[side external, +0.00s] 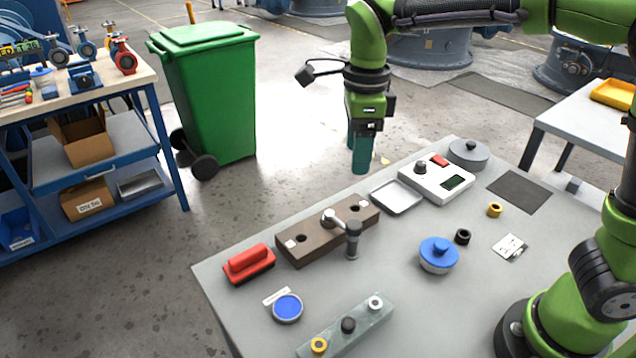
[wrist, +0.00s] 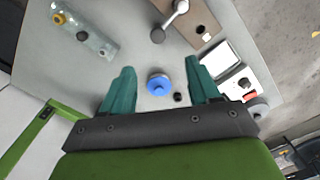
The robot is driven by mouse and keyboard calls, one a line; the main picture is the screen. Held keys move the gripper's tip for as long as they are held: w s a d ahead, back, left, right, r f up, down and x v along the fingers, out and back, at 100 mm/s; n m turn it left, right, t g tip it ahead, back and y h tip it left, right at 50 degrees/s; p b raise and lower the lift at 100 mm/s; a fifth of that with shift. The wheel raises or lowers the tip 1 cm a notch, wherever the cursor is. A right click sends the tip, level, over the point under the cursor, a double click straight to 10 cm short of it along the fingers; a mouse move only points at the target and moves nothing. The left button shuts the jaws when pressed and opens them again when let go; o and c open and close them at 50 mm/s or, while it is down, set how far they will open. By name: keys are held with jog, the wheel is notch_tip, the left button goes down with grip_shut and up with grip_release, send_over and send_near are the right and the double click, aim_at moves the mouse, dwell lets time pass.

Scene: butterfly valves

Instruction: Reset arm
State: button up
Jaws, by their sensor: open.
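My gripper (side external: 358,150) hangs pointing down beyond the far edge of the grey table (side external: 420,290) in the side view, well above it. Its teal fingers are apart and empty, and they also show spread in the wrist view (wrist: 158,88). My green arm (side external: 372,40) reaches in from the upper right. The blue-lidded round pot (side external: 438,254) stands on the table. In the wrist view the pot (wrist: 158,84) appears between the fingers, apart from them and farther below.
A green bin (side external: 210,95) and blue workbench (side external: 80,130) stand left.

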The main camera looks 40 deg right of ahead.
jog(key=s+d+n+t+y, duration=0.1)
jog(key=s+d+n+t, duration=0.2)
jog(key=s+n, duration=0.4)
jog(key=s+d+n+t+y, duration=0.1)
jog(key=s+d+n+t, duration=0.3)
jog(key=n, duration=1)
jog(key=s+r, duration=0.1)
jog(key=s, duration=0.2)
jog(key=shift+s+d, duration=0.25)
jog(key=shift+d, duration=0.15)
